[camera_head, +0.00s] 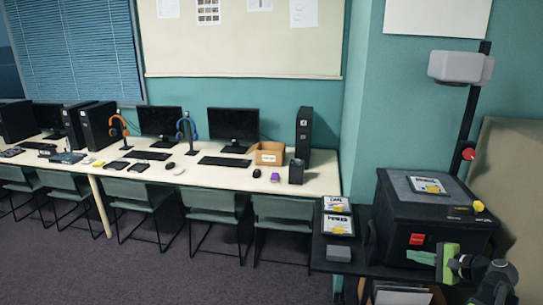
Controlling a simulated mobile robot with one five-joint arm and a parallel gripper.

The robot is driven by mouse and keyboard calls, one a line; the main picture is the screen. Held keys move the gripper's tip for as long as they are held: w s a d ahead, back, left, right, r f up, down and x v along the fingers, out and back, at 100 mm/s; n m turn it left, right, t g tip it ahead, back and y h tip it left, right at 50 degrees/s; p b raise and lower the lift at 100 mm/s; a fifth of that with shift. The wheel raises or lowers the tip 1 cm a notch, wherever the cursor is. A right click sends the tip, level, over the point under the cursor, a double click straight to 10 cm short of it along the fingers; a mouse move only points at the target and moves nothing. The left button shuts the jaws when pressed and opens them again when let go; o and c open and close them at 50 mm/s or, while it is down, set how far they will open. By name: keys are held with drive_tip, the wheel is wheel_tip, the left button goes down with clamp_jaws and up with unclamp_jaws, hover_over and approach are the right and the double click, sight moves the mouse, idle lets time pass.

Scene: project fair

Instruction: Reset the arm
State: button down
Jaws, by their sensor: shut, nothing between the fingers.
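My gripper (422,258) is at the lower right, with green parts and a dark wrist behind it. It is shut and holds nothing. It shows in front of the lower front of a black box-shaped machine (400,215), near the machine's red button (417,239). I cannot tell whether it touches the machine. My arm enters from the bottom right corner, and most of it is out of view.
The machine stands on a dark table (330,250) with labelled items (337,224) and a grey block (339,253). A long desk (220,180) with computers and a cardboard box (267,153) runs along the wall, chairs (215,205) before it.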

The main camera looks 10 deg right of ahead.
drive_tip(key=w+a+n+g+y, duration=0.2)
drive_tip(key=w+a, duration=0.3)
drive_tip(key=a, duration=0.5)
drive_tip(key=w+a+n+g+y, duration=0.1)
drive_tip(key=w+a+n+y, duration=0.1)
drive_tip(key=w+a, duration=0.65)
drive_tip(key=s+a+f+n+g+p, duration=0.1)
drive_tip(key=a+f+n+g, duration=0.2)
drive_tip(key=a, duration=0.8)
drive_tip(key=s+a+f+n+g, duration=0.2)
drive_tip(key=a+f+n, duration=0.1)
drive_tip(key=a, duration=0.8)
drive_tip(key=s+a+f+n+g+h, duration=0.3)
drive_tip(key=s+a+f+n+h, duration=0.15)
drive_tip(key=a, duration=0.45)
drive_tip(key=s+d+f+n+g+h, duration=0.1)
drive_tip(key=s+d+f+n+h, duration=0.1)
drive_tip(key=d, duration=0.5)
drive_tip(key=shift+s+d+n+h, duration=0.25)
drive_tip(key=shift+s+n+h, duration=0.2)
drive_tip(key=shift+s+h, duration=0.45)
drive_tip(key=shift+w, duration=0.2)
